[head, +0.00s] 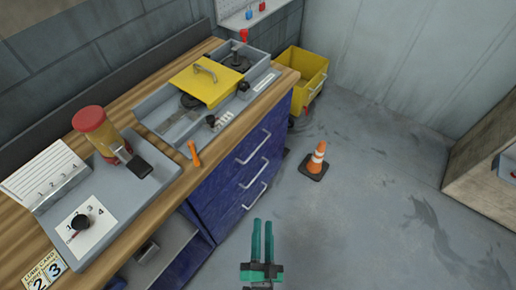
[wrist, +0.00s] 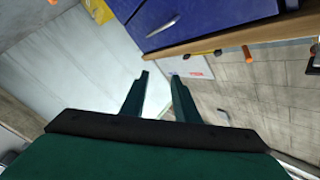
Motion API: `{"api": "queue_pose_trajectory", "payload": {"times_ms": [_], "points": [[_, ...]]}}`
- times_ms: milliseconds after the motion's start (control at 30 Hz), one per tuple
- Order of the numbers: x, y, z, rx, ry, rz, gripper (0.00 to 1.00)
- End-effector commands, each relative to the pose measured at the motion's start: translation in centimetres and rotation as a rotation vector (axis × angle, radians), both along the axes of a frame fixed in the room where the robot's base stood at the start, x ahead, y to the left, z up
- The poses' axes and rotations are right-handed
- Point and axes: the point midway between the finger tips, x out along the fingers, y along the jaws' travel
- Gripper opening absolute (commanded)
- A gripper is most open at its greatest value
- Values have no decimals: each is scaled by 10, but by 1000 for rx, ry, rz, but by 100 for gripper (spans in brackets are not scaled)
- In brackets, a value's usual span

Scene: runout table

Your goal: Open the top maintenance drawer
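The blue drawer cabinet (head: 215,195) stands under the wooden counter, with three silver bar handles one above another on its front. The top drawer (head: 272,130) looks closed, and its handle (head: 254,147) is the uppermost of the three. My gripper (head: 262,221) has teal fingers with a gap between them. It is open and empty, apart from the cabinet, lower in the head view than the handles. In the wrist view the fingers (wrist: 159,73) also stand apart. The blue cabinet front (wrist: 205,12) shows at the top there, with one silver handle (wrist: 163,24); I cannot tell which drawer it belongs to.
A traffic cone (head: 316,160) and a yellow bin (head: 300,72) stand on the floor. Floor right of the cabinet is mostly clear.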

Motion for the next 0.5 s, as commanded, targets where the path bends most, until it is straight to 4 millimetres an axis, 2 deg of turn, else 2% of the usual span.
{"api": "queue_pose_trajectory", "payload": {"times_ms": [33,300,500], "points": [[21,2,-4,78,-27,-4,28],[122,7,-25,521,-116,-59,28],[187,25,-38,810,-143,-100,28]]}}
